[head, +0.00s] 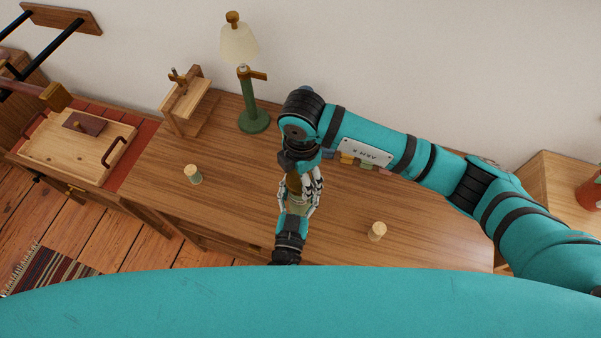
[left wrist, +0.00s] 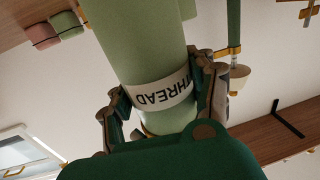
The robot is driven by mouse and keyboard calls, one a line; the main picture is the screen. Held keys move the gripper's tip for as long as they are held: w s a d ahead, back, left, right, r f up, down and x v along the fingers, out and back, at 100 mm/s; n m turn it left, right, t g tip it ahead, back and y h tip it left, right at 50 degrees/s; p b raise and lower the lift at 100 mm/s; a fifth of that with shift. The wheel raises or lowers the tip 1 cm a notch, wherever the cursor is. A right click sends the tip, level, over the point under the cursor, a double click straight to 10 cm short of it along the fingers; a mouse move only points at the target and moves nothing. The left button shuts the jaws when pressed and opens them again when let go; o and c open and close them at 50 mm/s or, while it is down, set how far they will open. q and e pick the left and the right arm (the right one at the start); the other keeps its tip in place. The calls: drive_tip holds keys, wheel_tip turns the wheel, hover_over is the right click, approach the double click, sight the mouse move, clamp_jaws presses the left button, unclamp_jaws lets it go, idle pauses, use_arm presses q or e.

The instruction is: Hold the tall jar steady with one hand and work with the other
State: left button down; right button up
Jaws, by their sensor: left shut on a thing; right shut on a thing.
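The tall jar is pale green with a cream band reading THREAD; in the left wrist view (left wrist: 143,45) it fills the middle, upside down in the picture. My left gripper (left wrist: 158,100) is shut around it, one finger on each side near the band. In the head view the jar (head: 298,209) is mostly hidden by my left gripper (head: 302,197), which comes up from the bottom. My right gripper (head: 293,172) reaches down from above, shut on a brown part at the jar's top, probably its lid; its fingertips are largely hidden.
Two small cork-topped jars stand on the wooden desk (head: 240,200), one at left (head: 194,174) and one at right (head: 377,232). A green lamp (head: 252,119) and a wooden stand (head: 188,103) are behind. Coloured rolls (head: 348,158) lie partly behind my right arm.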

drive_tip(key=m, duration=0.5)
drive_tip(key=shift+s+m, duration=0.1)
drive_tip(key=shift+m, duration=0.2)
drive_tip(key=m, duration=0.2)
drive_tip(key=shift+m, duration=0.3)
drive_tip(key=shift+s+a+m, duration=0.1)
drive_tip(key=shift+a+m, duration=0.15)
drive_tip(key=shift+m, duration=0.85)
use_arm(q)
drive_tip(key=shift+s, duration=0.1)
use_arm(e)
drive_tip(key=shift+d+m, duration=0.2)
drive_tip(key=shift+m, duration=0.8)
drive_tip(key=shift+r, duration=0.1)
drive_tip(key=o, duration=0.8)
drive_tip(key=shift+n, duration=0.3)
